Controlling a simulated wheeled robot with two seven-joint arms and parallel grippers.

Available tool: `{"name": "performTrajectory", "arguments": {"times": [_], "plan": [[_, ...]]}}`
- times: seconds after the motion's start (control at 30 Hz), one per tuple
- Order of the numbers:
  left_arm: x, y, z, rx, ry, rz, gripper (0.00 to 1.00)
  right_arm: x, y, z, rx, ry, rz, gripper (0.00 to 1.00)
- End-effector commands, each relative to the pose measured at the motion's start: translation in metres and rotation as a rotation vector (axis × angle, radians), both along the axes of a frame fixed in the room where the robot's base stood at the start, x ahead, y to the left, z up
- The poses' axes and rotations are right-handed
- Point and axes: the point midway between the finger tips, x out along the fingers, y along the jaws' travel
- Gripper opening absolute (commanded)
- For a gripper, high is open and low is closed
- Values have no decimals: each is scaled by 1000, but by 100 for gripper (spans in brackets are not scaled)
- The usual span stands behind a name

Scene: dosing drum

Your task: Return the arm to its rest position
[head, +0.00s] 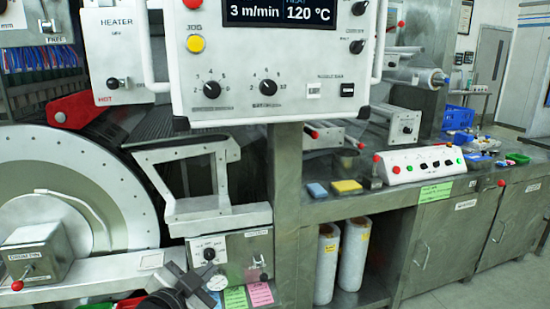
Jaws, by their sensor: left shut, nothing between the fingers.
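My left gripper (198,280) is at the bottom of the head view, left of centre. It is dark grey, shut and empty. It is in front of the lower edge of the machine, just below a small control box (232,252) with a black knob. The left arm behind it is mostly out of the picture. My right gripper is not in view.
A large metal drum (130,200) is at the left. A control panel (235,106) reading 3 m/min and 120 °C hangs above. A steel bench (365,205) at the right carries sponges and a white button box (418,165). Rolls (352,252) stand beneath. Floor shows at the lower right.

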Motion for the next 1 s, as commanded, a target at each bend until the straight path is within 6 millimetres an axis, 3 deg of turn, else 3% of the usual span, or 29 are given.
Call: {"name": "performTrajectory", "arguments": {"times": [0.03,0.2,0.3,0.4,0.5,0.6,1.0], "plan": [[-22,1,-39,-52,79,25,0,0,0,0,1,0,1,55],[-104,8,-139,-208,297,136,0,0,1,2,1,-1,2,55],[-155,12,-181,-277,404,203,0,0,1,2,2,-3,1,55],[-197,16,-208,-326,483,259,0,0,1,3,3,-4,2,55],[-224,18,-222,-357,531,295,0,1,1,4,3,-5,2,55],[-237,20,-228,-369,553,313,0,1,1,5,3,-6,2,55],[-238,20,-230,-371,556,315,0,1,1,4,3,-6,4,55]]}}
